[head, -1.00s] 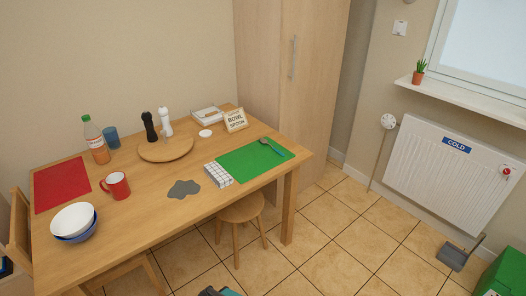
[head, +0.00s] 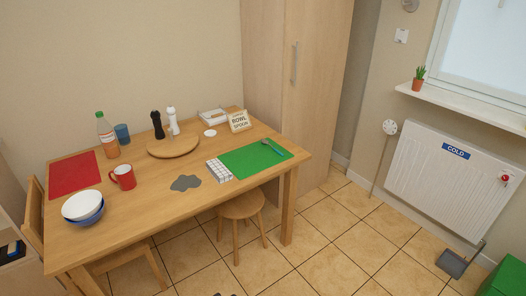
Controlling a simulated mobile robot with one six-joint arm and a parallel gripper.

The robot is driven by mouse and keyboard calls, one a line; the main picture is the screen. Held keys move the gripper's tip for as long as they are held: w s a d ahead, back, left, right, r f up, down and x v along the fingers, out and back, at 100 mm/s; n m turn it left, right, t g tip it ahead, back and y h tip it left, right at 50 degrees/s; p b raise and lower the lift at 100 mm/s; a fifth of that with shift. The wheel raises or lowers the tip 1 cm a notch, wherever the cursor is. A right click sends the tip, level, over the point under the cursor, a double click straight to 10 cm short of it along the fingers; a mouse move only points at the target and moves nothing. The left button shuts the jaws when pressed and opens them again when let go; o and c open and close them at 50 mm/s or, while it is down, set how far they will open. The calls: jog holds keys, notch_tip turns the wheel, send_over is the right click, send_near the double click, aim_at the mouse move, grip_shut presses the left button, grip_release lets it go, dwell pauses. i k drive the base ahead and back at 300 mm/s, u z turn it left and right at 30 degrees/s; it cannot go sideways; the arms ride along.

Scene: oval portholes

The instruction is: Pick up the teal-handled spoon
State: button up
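The spoon (head: 272,148) lies on the green placemat (head: 240,164) at the right end of the wooden table (head: 150,215). Its dark bowl end points to the upper left and its blue-teal handle to the lower right. Nothing covers it. My gripper is not in view, so its state and its distance from the spoon do not show.
A white checked box (head: 218,170) and a grey patch (head: 186,183) lie left of the placemat. A sign (head: 239,121) stands behind it. A red mug (head: 123,177) and stacked bowls (head: 83,207) are farther left. A stool (head: 241,212) stands under the table's front edge.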

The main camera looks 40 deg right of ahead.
aim_at(264, 141)
jog(key=u, duration=0.1)
jog(key=k, duration=0.35)
jog(key=z, duration=0.2)
jog(key=i, duration=1.25)
